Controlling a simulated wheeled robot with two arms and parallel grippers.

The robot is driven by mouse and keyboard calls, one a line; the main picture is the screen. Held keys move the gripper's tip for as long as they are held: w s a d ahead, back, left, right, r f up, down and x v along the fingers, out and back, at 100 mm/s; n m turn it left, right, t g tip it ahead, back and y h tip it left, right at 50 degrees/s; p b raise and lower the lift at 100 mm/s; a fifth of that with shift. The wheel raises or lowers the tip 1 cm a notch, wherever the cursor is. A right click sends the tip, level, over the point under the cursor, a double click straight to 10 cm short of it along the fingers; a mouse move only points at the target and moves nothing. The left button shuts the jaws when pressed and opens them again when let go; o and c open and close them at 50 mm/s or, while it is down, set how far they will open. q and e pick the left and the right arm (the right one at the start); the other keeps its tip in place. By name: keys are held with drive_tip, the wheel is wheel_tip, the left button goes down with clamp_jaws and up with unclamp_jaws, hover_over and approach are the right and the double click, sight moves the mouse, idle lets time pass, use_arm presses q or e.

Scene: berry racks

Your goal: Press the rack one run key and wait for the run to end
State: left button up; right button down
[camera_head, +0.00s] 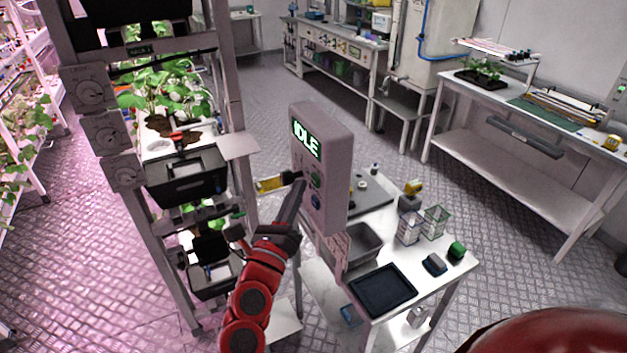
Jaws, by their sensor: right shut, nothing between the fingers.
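The rack (232,90) with a small label stands to the left, holding plants. My left gripper is not in view.
A white table (415,290) behind and right of the box holds a grey bin (362,243), a dark tray (383,289), clear containers (434,221) and a green item (457,250). A workbench (510,165) stands at the right. The metal floor between is clear.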

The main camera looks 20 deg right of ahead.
drive_tip(key=shift+d, duration=0.15)
idle(0.7)
drive_tip(key=shift+d+b, duration=0.3)
drive_tip(key=shift+d, duration=0.5)
idle(0.6)
drive_tip(key=shift+a, duration=0.1)
drive_tip(key=shift+a+b, duration=0.6)
drive_tip(key=shift+a, duration=0.2)
